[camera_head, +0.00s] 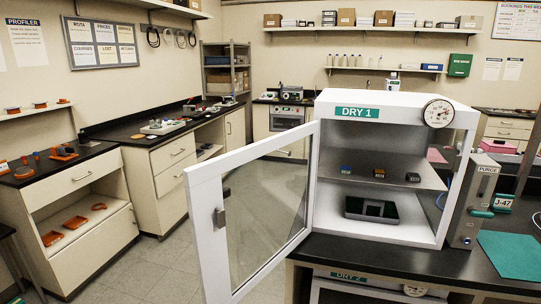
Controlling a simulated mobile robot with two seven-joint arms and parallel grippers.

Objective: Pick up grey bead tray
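A dark grey shallow tray (371,209) lies on the floor of the open white cabinet marked DRY 1 (428,222), below its inner shelf. I see a darker block-like shape toward its middle but cannot tell what it is, and no beads can be made out. Neither of my grippers is in view.
The cabinet's glass door (258,200) stands swung open to the left, over the aisle. A PURGE unit (470,205) and a teal mat (512,254) are right of the cabinet on the black bench (330,249). Orange trays (75,222) sit in the left unit.

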